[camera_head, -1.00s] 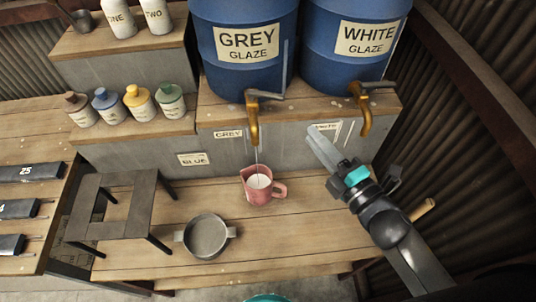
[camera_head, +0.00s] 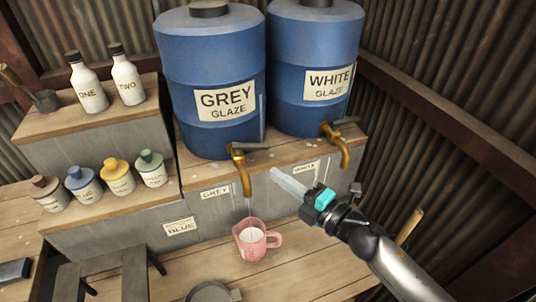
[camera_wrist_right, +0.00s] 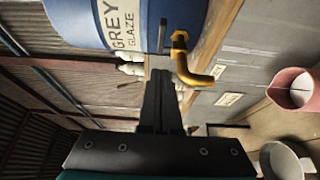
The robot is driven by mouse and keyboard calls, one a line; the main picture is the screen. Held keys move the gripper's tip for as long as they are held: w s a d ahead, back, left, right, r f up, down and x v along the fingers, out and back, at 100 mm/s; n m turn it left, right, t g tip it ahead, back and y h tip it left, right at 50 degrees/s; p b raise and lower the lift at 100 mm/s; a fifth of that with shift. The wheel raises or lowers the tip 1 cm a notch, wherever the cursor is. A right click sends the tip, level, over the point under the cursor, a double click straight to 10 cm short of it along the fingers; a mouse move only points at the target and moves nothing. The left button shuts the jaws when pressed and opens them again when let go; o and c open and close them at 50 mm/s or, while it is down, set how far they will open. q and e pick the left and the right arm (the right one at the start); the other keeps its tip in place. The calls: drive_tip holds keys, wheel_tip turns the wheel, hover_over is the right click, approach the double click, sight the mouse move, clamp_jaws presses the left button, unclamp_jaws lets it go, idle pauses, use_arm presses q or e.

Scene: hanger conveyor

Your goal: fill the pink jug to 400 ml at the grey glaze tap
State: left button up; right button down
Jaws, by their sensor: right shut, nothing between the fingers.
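The pink jug (camera_head: 247,245) stands upright on the lower bench under the grey glaze tap (camera_head: 244,175), with pale liquid inside. A faint thin stream seems to run from the spout into the jug. The tap's lever (camera_head: 252,147) points right. I cannot read any level marks on the jug. My right gripper (camera_head: 274,174) is shut and empty, to the right of the grey tap and apart from it. In the right wrist view, its fingers (camera_wrist_right: 160,95) show below the tap (camera_wrist_right: 185,62), with the jug (camera_wrist_right: 292,92) at the right edge. My left gripper is not in view.
The grey barrel (camera_head: 212,75) and white barrel (camera_head: 317,60) stand on the shelf, the white one with its own tap (camera_head: 336,150). A grey pot (camera_head: 210,292) sits left of the jug, near a dark stand (camera_head: 105,270). Bottles line the left steps.

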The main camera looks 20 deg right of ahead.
sight(256, 149)
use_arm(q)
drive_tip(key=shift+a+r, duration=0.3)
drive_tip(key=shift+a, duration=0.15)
use_arm(e)
drive_tip(key=shift+w+a, duration=0.15)
drive_tip(key=shift+w, duration=1.65)
drive_tip(key=shift+w+a, duration=0.15)
drive_tip(key=shift+w, duration=1.65)
